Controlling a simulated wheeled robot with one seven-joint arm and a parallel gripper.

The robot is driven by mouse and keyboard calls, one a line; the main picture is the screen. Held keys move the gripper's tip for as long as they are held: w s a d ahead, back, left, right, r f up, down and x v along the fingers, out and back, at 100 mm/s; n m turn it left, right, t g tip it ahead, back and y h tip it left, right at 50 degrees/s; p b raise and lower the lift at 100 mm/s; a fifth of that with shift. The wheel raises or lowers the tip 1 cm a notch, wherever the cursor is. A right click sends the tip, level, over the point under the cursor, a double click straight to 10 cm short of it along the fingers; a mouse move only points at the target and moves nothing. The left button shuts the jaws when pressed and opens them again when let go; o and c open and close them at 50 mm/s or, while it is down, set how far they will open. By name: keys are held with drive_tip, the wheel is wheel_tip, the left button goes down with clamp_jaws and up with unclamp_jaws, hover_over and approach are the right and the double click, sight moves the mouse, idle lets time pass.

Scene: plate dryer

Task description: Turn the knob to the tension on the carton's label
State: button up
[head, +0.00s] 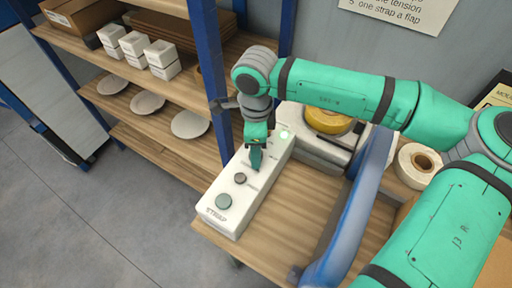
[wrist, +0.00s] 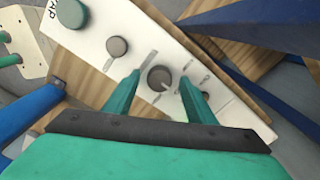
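The white control box (head: 255,192) lies on the wooden bench, with a green button (head: 224,201), a small grey knob (head: 240,178) and a lit green lamp (head: 284,135) on its top. My gripper (head: 255,160) points down over the box beyond the grey knob. In the wrist view a dark round knob (wrist: 160,78) with a pale pointer line sits between the two green fingers of my gripper (wrist: 159,82). The fingers are apart, with gaps visible on both sides of this knob. Marks surround it, too small to read. The carton's label cannot be read.
A blue curved frame (head: 350,205) stands right of the box. A yellow roll (head: 328,120) and a white tape roll (head: 418,165) lie behind. A wall sign (head: 405,12) is partly cut off.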

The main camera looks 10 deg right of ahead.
wheel_tip(320, 180, up, 11)
idle(0.7)
drive_tip(key=shift+f, duration=0.1)
drive_tip(key=shift+a, duration=0.1)
